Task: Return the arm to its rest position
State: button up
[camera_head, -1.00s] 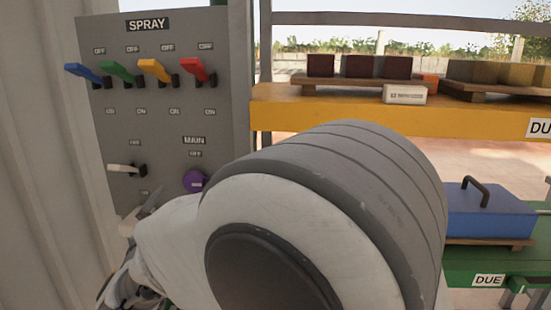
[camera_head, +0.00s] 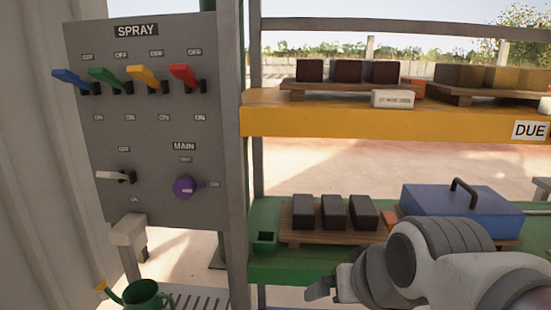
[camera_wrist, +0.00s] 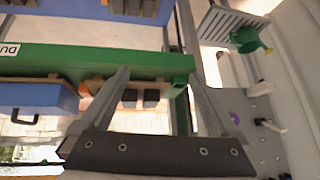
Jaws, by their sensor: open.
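My gripper (camera_head: 326,286) is at the lower right of the head view, in front of the green shelf (camera_head: 257,272), with my arm reaching in from the right edge. In the wrist view the two fingers of my gripper (camera_wrist: 156,80) stand apart with nothing between them. The grey control panel (camera_head: 150,120) is at the left of the head view, clear of my gripper. Its blue, green, yellow and red levers sit by the OFF labels. A white lever (camera_head: 113,176) and a purple knob (camera_head: 184,187) are lower on it.
Dark blocks (camera_head: 334,212) lie on a board on the green shelf, beside a blue lidded box (camera_head: 455,212). The yellow shelf (camera_head: 320,120) above holds more blocks. A green watering can (camera_head: 142,295) stands at lower left. The space before the panel is open.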

jog(key=s+d+g+h+p, duration=0.1)
jog(key=s+d+g+h, duration=0.1)
jog(key=s+d, duration=0.35)
notch_tip(320, 180, up, 23)
jog(key=a+p, duration=0.1)
jog(key=p, duration=2.2)
jog(key=shift+a+f+p, duration=0.15)
jog(key=shift+a+p, duration=0.05)
jog(key=shift+p, duration=0.1)
